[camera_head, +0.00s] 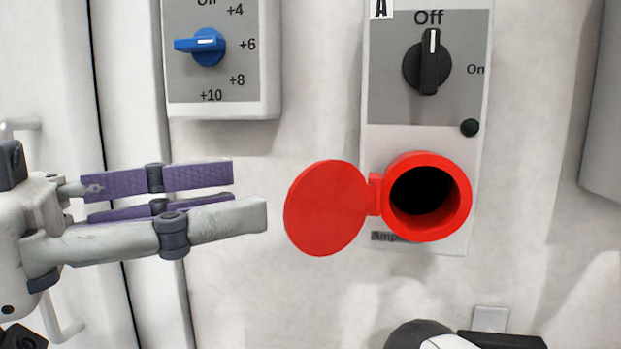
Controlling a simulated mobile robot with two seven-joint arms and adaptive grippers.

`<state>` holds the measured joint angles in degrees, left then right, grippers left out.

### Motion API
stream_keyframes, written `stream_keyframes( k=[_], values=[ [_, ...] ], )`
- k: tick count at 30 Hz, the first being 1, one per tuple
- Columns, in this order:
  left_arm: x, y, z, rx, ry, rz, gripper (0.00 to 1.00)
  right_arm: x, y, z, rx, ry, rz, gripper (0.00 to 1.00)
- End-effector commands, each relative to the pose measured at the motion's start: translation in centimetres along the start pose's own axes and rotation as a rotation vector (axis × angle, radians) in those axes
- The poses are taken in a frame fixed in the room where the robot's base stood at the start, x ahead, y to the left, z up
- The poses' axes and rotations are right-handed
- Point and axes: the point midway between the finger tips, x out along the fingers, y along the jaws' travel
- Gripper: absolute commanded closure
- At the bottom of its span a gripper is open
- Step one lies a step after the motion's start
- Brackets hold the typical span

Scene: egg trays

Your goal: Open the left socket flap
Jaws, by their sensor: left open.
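A red round socket flap (325,208) stands swung out to the left of its red socket (460,203), joined to it by a hinge at the socket's left side. The socket's dark round opening is uncovered. My left gripper (248,195) points right from the left side, open and empty, with its fingertips a little left of the flap. A gap shows between fingertips and flap in the picture. My right gripper is not clearly seen; only a part of my own body shows at the bottom edge.
The socket sits on a white and grey box under a black knob (428,65) turned to Off. A second box with a blue knob (205,47) hangs at the upper left. Plain wall lies between the boxes.

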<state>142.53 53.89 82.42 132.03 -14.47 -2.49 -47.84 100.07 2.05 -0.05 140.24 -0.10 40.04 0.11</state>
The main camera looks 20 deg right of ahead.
Motion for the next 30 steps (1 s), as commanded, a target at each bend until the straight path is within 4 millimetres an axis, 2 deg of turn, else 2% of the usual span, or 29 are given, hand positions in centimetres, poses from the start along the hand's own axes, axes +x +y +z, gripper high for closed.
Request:
stream_keyframes(
  k=[3,9,19,24,30],
  values=[
    [3.1,0.2,-0.2,0.004,-0.003,0.004,0.59,-0.7,0.0,-0.3,0.001,0.019,0.000,0.70],
    [6.2,0.1,-0.1,0.000,-0.001,0.001,0.59,-1.1,0.0,-0.5,0.001,0.029,-0.001,0.70],
    [6.9,0.0,0.0,-0.002,0.000,-0.001,0.59,-1.1,0.0,-0.5,0.001,0.029,-0.001,0.70],
    [6.8,-0.1,0.0,-0.002,0.001,-0.003,0.98,-1.1,0.0,-0.5,0.001,0.029,-0.001,0.70],
    [6.9,-0.3,0.0,-0.003,0.002,-0.007,1.00,-1.1,0.0,-0.5,0.001,0.028,-0.001,0.70]
  ],
)
